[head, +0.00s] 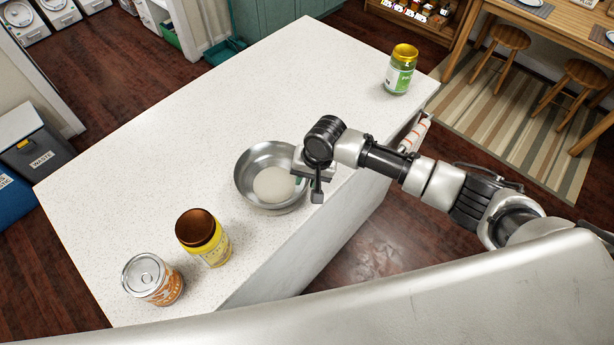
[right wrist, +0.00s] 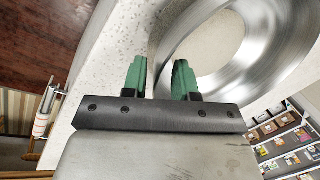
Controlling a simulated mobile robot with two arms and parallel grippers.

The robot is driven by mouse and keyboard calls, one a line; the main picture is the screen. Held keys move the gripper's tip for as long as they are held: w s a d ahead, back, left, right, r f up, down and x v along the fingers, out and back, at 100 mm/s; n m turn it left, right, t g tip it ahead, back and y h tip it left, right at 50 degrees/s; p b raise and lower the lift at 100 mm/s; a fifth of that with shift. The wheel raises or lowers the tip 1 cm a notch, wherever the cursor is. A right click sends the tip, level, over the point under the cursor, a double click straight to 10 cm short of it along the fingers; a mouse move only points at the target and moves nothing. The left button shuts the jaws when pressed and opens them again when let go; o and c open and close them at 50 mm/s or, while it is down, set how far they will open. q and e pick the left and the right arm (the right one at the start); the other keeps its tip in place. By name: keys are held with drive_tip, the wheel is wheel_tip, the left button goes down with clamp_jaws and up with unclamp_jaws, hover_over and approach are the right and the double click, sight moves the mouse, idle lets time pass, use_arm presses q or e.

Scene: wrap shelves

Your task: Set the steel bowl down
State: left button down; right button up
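The steel bowl (head: 250,174) is upright at the right edge of the white counter and appears to rest on it. A pale round area shows in its bottom. In the right wrist view the bowl (right wrist: 285,50) fills the upper right. My right gripper (head: 308,186) is at the bowl's right rim. In the right wrist view its two green fingertips (right wrist: 160,78) stand apart with a gap, and the rim passes at or between them. Contact with the rim cannot be made out. The bowl's underside is hidden. My left gripper is not in view.
On the white counter (head: 180,130), a yellow jar with a brown lid (head: 204,238) and an orange-labelled can (head: 152,280) stand left of the bowl, nearer me. A green-labelled jar (head: 400,70) stands at the far right corner. The counter's middle is clear.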

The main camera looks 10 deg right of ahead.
drive_tip(key=b+v, duration=0.1)
drive_tip(key=v, duration=1.1)
drive_tip(key=shift+b, duration=0.4)
drive_tip(key=shift+d, duration=0.1)
drive_tip(key=s+a+f+n+t+y, duration=0.25)
drive_tip(key=s+f+n, duration=0.2)
drive_tip(key=s, duration=0.65)
drive_tip(key=s+d+f+h, duration=0.3)
drive_tip(key=s+d+h, duration=0.2)
drive_tip(key=s+d, duration=0.7)
wheel_tip(320, 180, down, 28)
drive_tip(key=s+n+b, duration=0.1)
drive_tip(key=b, duration=0.4)
drive_tip(key=s+d+f+g+b, duration=0.1)
drive_tip(key=s+f, duration=0.7)
drive_tip(key=f, duration=0.3)
drive_tip(key=s+d+f+g+b, duration=0.1)
drive_tip(key=s+f+b, duration=0.1)
drive_tip(key=s+f, duration=0.6)
wheel_tip(320, 180, down, 3)
drive_tip(key=shift+b, duration=0.3)
